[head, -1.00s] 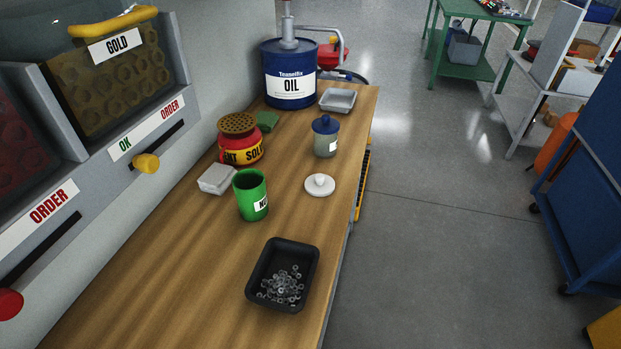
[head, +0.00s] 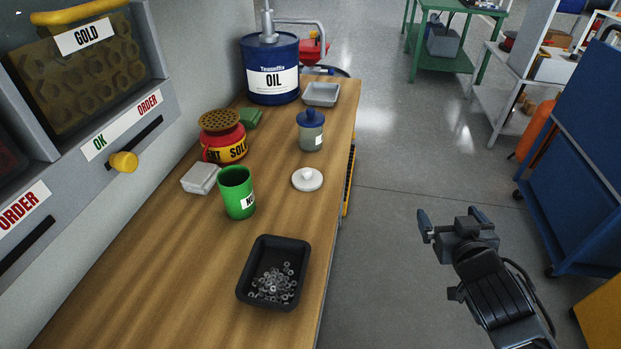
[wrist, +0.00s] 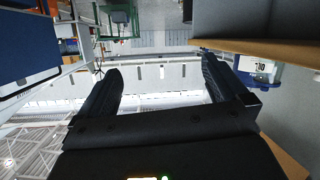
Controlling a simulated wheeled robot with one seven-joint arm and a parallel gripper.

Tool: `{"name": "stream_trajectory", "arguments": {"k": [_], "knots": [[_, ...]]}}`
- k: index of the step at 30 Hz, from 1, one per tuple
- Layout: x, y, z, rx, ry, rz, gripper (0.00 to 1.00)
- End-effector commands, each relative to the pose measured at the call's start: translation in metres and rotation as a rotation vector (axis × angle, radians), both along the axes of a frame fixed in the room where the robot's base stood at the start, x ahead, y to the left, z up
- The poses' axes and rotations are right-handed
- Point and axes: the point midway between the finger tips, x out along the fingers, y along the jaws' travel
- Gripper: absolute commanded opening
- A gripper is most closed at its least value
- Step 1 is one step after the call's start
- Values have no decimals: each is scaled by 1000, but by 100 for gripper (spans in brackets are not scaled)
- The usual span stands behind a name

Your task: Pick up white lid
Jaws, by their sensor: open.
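The white lid (head: 307,179) is round with a small knob on top. It lies flat on the wooden bench (head: 180,265), near the bench's right edge, in the head view. My gripper (head: 447,221) is open and empty over the floor to the right of the bench, well apart from the lid. In the wrist view my gripper (wrist: 165,85) shows two dark fingers spread apart with nothing between them. The lid cannot be made out in the wrist view.
Near the lid stand a green cup (head: 237,192), a blue-lidded jar (head: 311,131) and a black tray of nuts (head: 273,272). Farther back are a red solvent pot (head: 223,137), a grey tray (head: 321,94) and an oil drum (head: 270,68). A blue cart (head: 575,170) stands right.

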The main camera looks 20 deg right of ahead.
Motion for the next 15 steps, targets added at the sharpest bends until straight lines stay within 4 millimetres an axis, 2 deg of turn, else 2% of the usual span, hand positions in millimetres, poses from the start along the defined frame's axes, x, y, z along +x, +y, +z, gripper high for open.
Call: {"name": "stream_trajectory", "arguments": {"k": [1, 6, 10, 15], "knots": [[19, -9, 5, 22, -18, -51, 100], [62, -38, 17, 115, -54, -236, 100], [90, -52, 25, 211, -81, -380, 100], [120, -56, 33, 369, -106, -564, 100]]}}
